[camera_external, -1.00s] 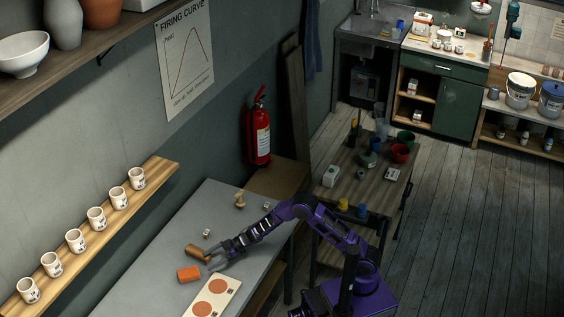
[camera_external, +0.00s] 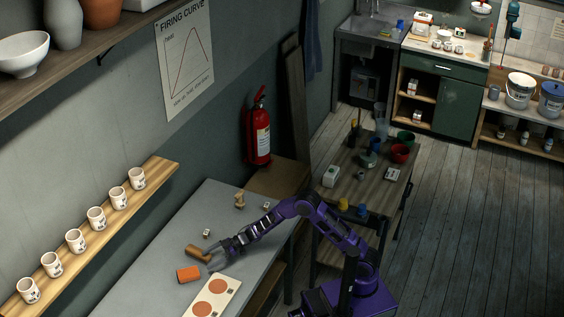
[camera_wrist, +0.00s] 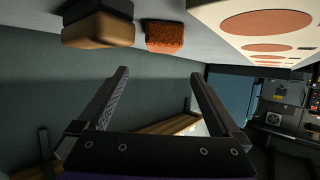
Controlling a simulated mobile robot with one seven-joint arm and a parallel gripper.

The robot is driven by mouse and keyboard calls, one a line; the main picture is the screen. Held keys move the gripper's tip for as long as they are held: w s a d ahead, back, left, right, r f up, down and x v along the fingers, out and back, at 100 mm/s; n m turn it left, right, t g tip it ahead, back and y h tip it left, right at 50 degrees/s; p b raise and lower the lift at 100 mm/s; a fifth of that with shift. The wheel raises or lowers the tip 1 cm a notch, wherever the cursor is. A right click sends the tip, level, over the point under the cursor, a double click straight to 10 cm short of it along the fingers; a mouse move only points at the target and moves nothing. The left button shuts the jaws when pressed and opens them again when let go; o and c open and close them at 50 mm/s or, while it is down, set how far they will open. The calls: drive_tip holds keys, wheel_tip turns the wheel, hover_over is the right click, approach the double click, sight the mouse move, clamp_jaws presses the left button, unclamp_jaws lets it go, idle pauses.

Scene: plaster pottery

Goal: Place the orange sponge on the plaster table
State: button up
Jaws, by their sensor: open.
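The orange sponge (camera_external: 188,273) lies on the grey table top (camera_external: 150,290), beside a white board with round orange discs. It also shows at the top of the wrist view (camera_wrist: 164,36). My gripper (camera_external: 213,259) is low over the table, to the right of the sponge and close to a brown block (camera_external: 197,252). In the wrist view my gripper (camera_wrist: 160,73) is open, with nothing between its fingers. The sponge appears beyond the fingertips there, apart from them. Which table is the plaster table is not marked.
The white disc board (camera_external: 212,298) lies in front of the gripper. A small white cube (camera_external: 206,233) and a wooden piece (camera_external: 240,199) stand farther back. Several cups line a wall shelf (camera_external: 150,180). A wooden worktable (camera_external: 345,190) holds pots and tools. The far-left table top is clear.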

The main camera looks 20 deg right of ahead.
sight(188, 272)
drive_tip(key=x, duration=0.7)
drive_tip(key=shift+b, duration=0.3)
drive_tip(key=x, duration=0.4)
drive_tip(key=shift+s+d+f+b, duration=0.1)
drive_tip(key=shift+s+f+b, duration=0.2)
drive_tip(key=shift+b, duration=0.1)
drive_tip(key=shift+w+a+f, duration=0.1)
drive_tip(key=shift+a+f, duration=0.05)
drive_tip(key=shift+a, duration=0.5)
